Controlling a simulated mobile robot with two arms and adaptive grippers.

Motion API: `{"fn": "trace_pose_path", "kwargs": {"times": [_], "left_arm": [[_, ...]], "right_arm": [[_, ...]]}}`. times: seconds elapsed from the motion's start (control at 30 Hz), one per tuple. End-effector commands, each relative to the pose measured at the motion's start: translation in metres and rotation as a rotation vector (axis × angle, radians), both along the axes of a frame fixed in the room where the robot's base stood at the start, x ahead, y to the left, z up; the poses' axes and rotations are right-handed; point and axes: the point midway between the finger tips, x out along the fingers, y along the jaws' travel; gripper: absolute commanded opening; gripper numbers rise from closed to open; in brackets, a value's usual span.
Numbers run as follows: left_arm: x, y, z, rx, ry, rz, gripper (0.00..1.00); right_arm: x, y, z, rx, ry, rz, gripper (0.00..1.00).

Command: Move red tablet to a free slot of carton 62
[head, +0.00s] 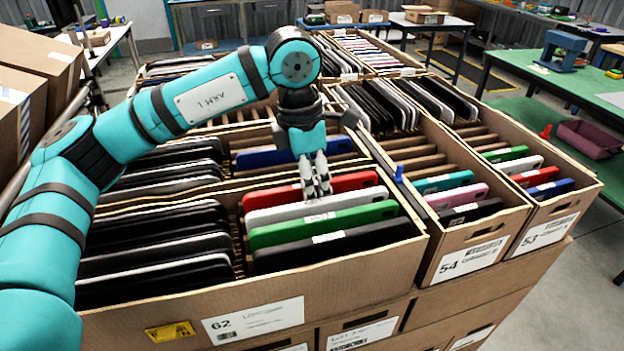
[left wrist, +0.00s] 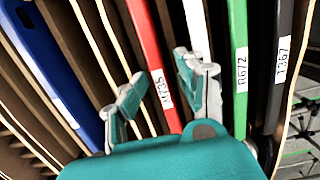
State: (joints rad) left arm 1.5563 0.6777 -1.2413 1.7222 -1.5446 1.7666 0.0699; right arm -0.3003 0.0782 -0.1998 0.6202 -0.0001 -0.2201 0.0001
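My left gripper (head: 316,190) points down over the tablets. In the left wrist view, its fingers (left wrist: 160,80) are apart, one on each side of the red tablet (left wrist: 146,45), with visible gaps, so it looks open. The fingers partly hide the red and white tablets. My right gripper is out of view.
A green tablet (head: 330,222) and a black tablet (head: 345,242) stand in front of the white one. A blue tablet (head: 262,157) stands farther back, with empty slots between it and the red one. Carton 54 (head: 485,240) and carton 53 (head: 560,215) adjoin on the right.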

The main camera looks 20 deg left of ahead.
Motion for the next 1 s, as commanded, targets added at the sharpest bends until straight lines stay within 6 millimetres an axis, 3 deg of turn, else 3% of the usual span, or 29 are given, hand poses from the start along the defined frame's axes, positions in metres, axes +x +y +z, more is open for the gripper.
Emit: {"fn": "trace_pose_path", "kwargs": {"times": [0.17, 0.7, 1.0], "left_arm": [[-0.001, 0.001, 0.005, 0.002, 0.004, 0.000, 0.42], [-0.007, 0.011, 0.105, -0.001, -0.001, 0.000, 0.42], [-0.008, 0.012, 0.119, 0.000, 0.001, -0.001, 0.42]], "right_arm": [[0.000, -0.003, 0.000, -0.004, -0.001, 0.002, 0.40], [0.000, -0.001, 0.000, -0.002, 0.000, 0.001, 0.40], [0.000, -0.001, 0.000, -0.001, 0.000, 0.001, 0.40]]}}
